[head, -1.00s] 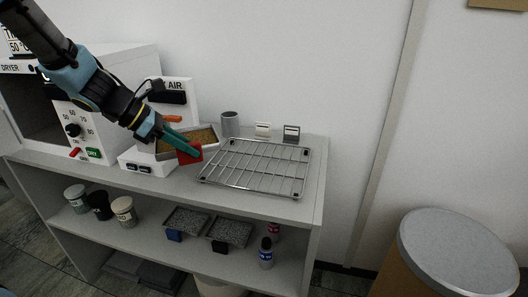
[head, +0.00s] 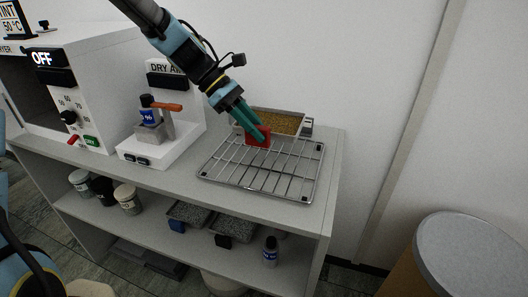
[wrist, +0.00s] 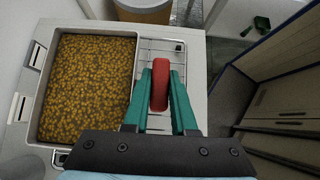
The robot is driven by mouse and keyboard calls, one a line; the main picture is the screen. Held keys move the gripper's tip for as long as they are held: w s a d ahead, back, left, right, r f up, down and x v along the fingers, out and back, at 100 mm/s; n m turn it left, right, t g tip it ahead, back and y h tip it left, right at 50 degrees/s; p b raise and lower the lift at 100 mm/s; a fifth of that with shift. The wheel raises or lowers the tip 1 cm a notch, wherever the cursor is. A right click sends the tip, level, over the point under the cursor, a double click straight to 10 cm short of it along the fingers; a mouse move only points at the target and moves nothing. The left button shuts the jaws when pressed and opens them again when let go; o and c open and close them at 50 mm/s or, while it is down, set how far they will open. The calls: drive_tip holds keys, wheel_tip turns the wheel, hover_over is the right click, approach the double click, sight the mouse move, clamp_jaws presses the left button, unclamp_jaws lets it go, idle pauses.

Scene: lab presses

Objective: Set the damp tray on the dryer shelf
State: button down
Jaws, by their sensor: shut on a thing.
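The damp tray (head: 292,112) is a metal tray filled with yellow-brown grains, with a red handle (head: 257,135). My gripper (head: 261,131) is shut on this handle. The tray is over the back of the wire rack (head: 240,178); I cannot tell whether it touches. In the wrist view the tray (wrist: 137,75) is left of my fingers (wrist: 160,84), with the red handle (wrist: 160,80) between them. The white dryer (head: 95,62) stands at the left of the bench; its display reads OFF. Its dark open chamber (head: 30,105) faces left, and its shelf cannot be made out.
A DRY AIR station (head: 170,142) with a small metal cup stands between dryer and rack. Several jars (head: 127,198), two granule-filled trays (head: 190,213) and a bottle (head: 270,250) are on the lower shelf. A round-topped drum (head: 470,245) stands right of the bench.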

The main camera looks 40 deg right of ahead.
drive_tip(key=shift+f+p, duration=1.15)
drive_tip(key=shift+f, duration=2.75)
drive_tip(key=shift+f, duration=0.15)
drive_tip(key=c, duration=0.7)
unclamp_jaws()
drive_tip(key=shift+f+b, duration=0.15)
drive_tip(key=shift+b, duration=0.2)
